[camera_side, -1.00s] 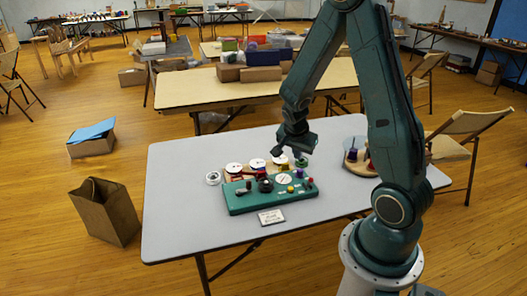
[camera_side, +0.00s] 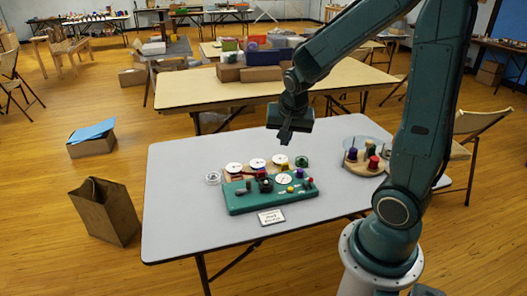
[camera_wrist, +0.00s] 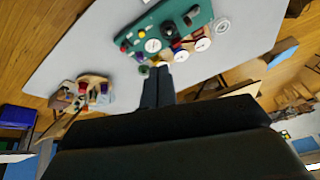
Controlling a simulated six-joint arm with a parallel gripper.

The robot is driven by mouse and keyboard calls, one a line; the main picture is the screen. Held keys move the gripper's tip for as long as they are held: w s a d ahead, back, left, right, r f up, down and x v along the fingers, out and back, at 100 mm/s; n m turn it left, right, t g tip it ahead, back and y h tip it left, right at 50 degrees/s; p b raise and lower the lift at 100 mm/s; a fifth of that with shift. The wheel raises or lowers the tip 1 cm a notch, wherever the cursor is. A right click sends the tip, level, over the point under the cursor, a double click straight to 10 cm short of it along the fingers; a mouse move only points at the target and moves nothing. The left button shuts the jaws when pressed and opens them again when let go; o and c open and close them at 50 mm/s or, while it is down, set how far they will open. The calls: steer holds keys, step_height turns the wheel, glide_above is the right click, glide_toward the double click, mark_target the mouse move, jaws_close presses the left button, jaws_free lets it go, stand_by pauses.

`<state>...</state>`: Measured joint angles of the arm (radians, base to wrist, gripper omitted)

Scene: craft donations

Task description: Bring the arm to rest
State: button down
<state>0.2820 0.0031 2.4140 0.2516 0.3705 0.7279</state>
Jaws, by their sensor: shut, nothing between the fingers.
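My gripper (camera_side: 285,138) hangs above the grey table (camera_side: 180,225), fingers pointing down, clear of everything on the table. Its fingers are together with nothing between them. In the wrist view the shut fingers (camera_wrist: 157,72) reach up toward the green board. Below my gripper lies the green board (camera_side: 240,205) with knobs, coloured buttons and a white dial on top. Behind the board is a wooden holder with several white discs (camera_side: 257,163). A small dark green piece (camera_side: 301,161) sits at the right end of that row.
A wooden tray (camera_side: 354,165) with purple and red spools stands at the table's right. A white label card (camera_side: 271,216) lies before the board. A tan table (camera_side: 200,90) with boxes stands behind; a paper bag (camera_side: 105,211) is on the floor at left. The table's left side is clear.

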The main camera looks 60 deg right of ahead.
steer(key=s+a+r+n+t+y, duration=0.1)
steer(key=s+a+r+n+y, duration=0.1)
steer(key=s+a+r+n, duration=0.3)
steer(key=s+a+r+n+t+y, duration=0.1)
steer(key=s+a+r+n, duration=0.5)
steer(key=a+n, duration=0.2)
steer(key=shift+s+a+r+t+y, duration=0.3)
steer(key=shift+a+y, duration=0.1)
steer(key=shift+a, duration=0.55)
